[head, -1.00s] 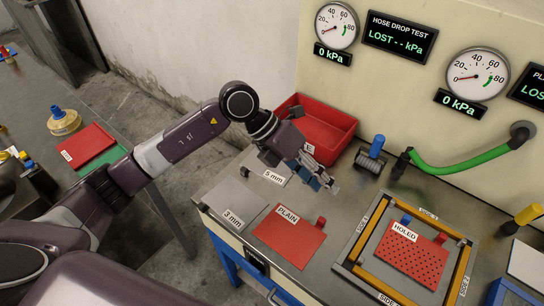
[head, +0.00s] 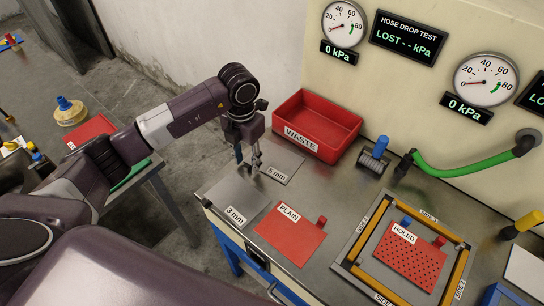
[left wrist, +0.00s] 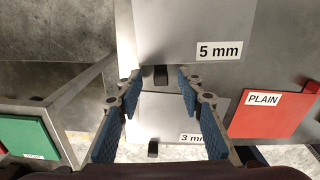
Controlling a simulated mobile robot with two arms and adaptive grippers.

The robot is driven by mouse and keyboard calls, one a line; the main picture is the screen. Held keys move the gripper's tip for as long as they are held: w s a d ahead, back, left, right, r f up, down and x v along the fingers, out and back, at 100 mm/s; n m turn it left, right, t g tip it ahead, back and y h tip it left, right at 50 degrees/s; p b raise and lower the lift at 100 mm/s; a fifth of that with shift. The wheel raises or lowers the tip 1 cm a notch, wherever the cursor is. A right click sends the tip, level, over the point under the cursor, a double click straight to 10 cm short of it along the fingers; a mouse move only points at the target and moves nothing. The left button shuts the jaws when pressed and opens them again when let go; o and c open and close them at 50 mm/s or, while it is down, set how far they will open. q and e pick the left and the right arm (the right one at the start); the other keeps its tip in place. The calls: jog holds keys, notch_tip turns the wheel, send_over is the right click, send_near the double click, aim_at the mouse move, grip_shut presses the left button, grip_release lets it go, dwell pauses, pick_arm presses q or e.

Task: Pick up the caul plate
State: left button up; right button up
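Two flat grey metal plates lie on the bench: the 5 mm plate (head: 283,163) and, in front of it, the 3 mm plate (head: 240,193). The pictures do not say which is the caul plate. My left gripper (head: 255,166) points down above the left edge of the 5 mm plate. In the left wrist view its blue-padded fingers (left wrist: 160,100) are apart and empty. A small black tab (left wrist: 161,75) at the edge of the 5 mm plate (left wrist: 185,30) shows between them. The 3 mm plate (left wrist: 165,112) also shows there. My right gripper is not in view.
A red waste bin (head: 318,125) stands behind the plates. The red PLAIN sheet (head: 290,235) lies to their right. The red HOLED sheet (head: 411,262) lies inside a frame (head: 459,275) with yellow strips. A green hose (head: 465,162) hangs at the back.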

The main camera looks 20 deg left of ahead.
pick_arm(q)
jog(key=shift+f, duration=0.6)
grip_shut()
jog(key=shift+r, duration=0.1)
jog(key=shift+r, duration=0.5)
notch_tip(320, 180, up, 19)
jog(key=b, duration=0.2)
